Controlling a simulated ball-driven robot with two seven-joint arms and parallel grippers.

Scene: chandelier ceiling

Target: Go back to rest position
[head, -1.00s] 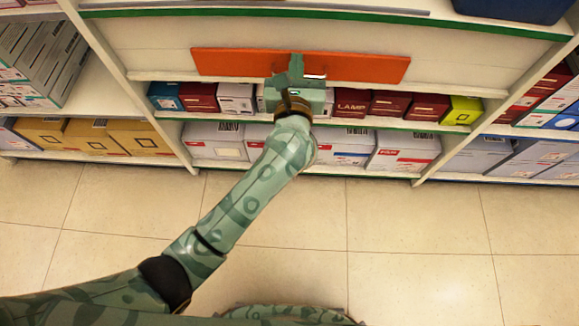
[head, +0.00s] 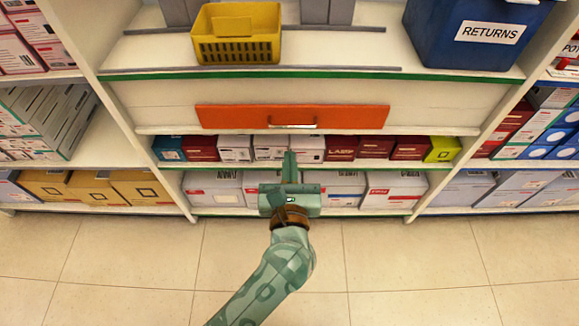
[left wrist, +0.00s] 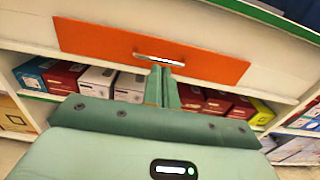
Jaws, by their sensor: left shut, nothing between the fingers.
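My left gripper (head: 289,158) is green and points up toward the shelf unit in the head view. Its fingers are together with nothing between them; the left wrist view shows the closed fingers (left wrist: 163,86) as well. An orange drawer front (head: 350,117) with a silver handle (head: 293,126) lies above the fingertips, and the gripper is apart from it. In the left wrist view the handle (left wrist: 158,60) sits just above the fingertips in the picture. The drawer looks closed. My right gripper is not in view.
A yellow basket (head: 236,48) and a blue RETURNS bin (head: 470,38) stand on the shelf above. Rows of boxes (head: 395,188) fill the lower shelves behind the gripper. Tiled floor (head: 420,265) in front is clear.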

